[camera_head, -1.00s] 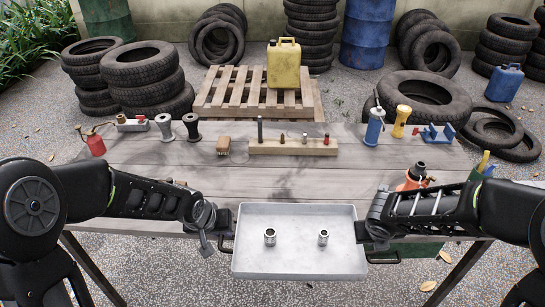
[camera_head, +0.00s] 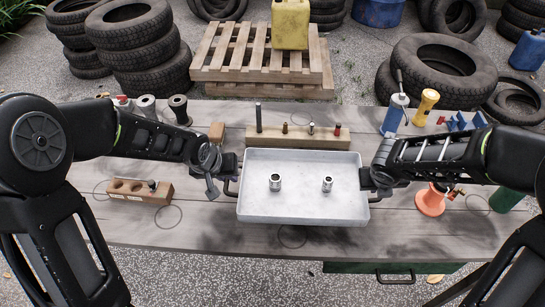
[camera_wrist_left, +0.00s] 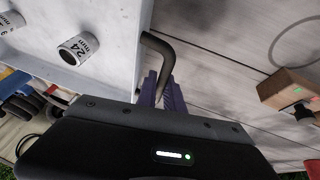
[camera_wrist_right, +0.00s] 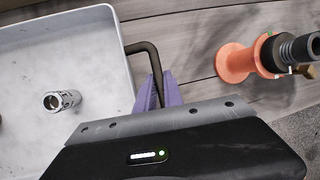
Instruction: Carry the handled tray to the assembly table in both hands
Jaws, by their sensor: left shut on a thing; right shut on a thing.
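The handled tray (camera_head: 302,208) is a pale grey metal tray with a raised rim and dark bar handles at its two ends. It is over the wooden assembly table (camera_head: 200,225) and looks level; I cannot tell whether it touches the boards. Two silver sockets (camera_head: 275,182) (camera_head: 327,184) stand inside it. My left gripper (camera_head: 231,176) is shut on the left handle (camera_wrist_left: 155,60), its purple fingers around the bar in the left wrist view. My right gripper (camera_head: 369,181) is shut on the right handle (camera_wrist_right: 150,58).
A wooden block with pegs (camera_head: 300,137) lies just behind the tray. A block with holes (camera_head: 140,190) lies left, an orange-based part (camera_head: 430,201) right. A blue-bodied tool (camera_head: 395,115) and yellow one (camera_head: 426,105) stand at the back right. Bare boards lie in front.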

